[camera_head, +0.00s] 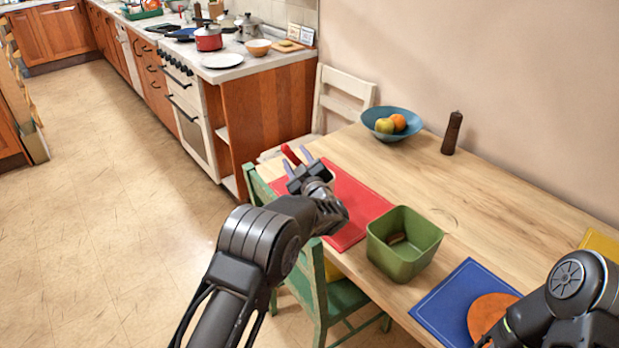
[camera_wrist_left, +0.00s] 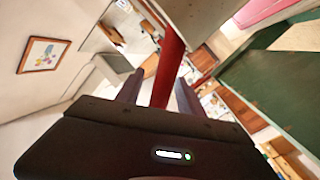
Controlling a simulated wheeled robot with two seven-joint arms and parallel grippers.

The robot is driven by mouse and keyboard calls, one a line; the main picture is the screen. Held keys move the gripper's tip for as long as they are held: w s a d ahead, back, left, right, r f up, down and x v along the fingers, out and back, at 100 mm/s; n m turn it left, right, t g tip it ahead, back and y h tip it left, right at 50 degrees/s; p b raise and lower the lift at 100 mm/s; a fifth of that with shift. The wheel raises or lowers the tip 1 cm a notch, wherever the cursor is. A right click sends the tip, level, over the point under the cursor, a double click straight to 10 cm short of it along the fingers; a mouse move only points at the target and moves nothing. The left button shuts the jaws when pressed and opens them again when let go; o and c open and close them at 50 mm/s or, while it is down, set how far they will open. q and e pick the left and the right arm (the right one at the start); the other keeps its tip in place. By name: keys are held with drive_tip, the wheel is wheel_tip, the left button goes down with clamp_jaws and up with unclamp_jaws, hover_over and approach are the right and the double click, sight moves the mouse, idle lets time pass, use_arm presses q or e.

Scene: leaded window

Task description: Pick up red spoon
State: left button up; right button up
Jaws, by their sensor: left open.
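The red spoon (camera_head: 290,154) shows in the head view as a red handle at the far left end of the table, by the red placemat (camera_head: 352,207). My left gripper (camera_head: 298,161) is open, with its two fingers on either side of the red handle. In the left wrist view the red handle (camera_wrist_left: 168,62) runs between the open fingers of my left gripper (camera_wrist_left: 158,90). I cannot tell whether the fingers touch it. The spoon's bowl is not clearly visible. My right arm shows at the lower right, but its gripper is not in view.
A green square container (camera_head: 404,266) stands on the table (camera_head: 480,205) near the placemat. A blue fruit bowl (camera_head: 391,133) and dark pepper mill (camera_head: 452,133) stand at the back. A blue placemat (camera_head: 450,298) lies right. A green chair (camera_head: 318,290) is at the near edge.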

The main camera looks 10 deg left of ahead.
use_arm(q)
clamp_jaws()
idle(0.5)
